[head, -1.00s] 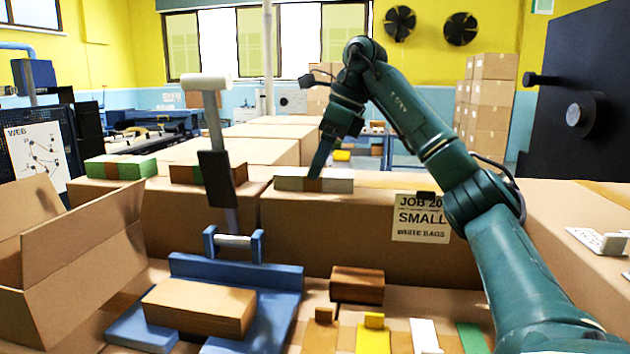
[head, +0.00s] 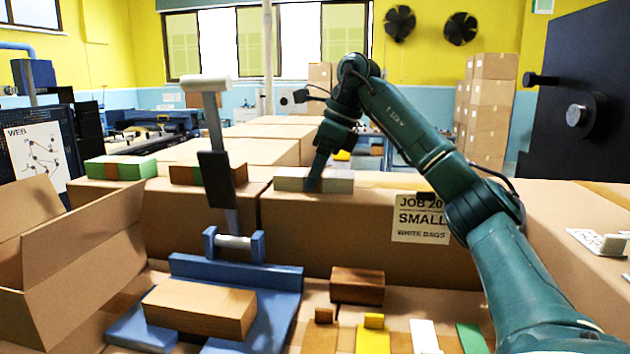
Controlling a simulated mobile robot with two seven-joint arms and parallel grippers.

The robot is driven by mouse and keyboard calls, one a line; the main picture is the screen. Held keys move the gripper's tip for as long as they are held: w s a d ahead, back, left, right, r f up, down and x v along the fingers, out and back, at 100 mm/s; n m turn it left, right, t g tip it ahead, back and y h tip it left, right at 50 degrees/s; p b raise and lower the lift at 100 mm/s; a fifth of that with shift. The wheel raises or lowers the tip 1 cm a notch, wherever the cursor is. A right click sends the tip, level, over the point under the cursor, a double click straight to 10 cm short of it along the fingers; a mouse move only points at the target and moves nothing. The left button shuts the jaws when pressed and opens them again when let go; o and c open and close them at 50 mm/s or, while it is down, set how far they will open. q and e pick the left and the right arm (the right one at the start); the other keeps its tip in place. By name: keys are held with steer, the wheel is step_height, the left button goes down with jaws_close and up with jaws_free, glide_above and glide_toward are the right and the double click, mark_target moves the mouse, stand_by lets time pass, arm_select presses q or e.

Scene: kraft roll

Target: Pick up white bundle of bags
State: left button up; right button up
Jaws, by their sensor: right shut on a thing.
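The white bundle of bags (head: 340,181) lies flat on top of the large brown box behind the bench, above the sign that reads "SMALL WHITE BAGS". My right gripper (head: 315,182) reaches down onto the middle of the bundle from above and is shut on it. A finger covers most of the brown band around its middle. The bundle seems to rest on the box still; I see no clear gap under it. My left gripper is out of view.
A blue press with a tall lever (head: 220,170) holds a brown stack (head: 200,308). An open carton (head: 90,255) stands left. A wooden block (head: 357,286) lies in front.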

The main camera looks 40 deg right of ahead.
steer(key=shift+c, duration=0.6)
steer(key=shift+r, duration=0.1)
step_height(320, 180, up, 10)
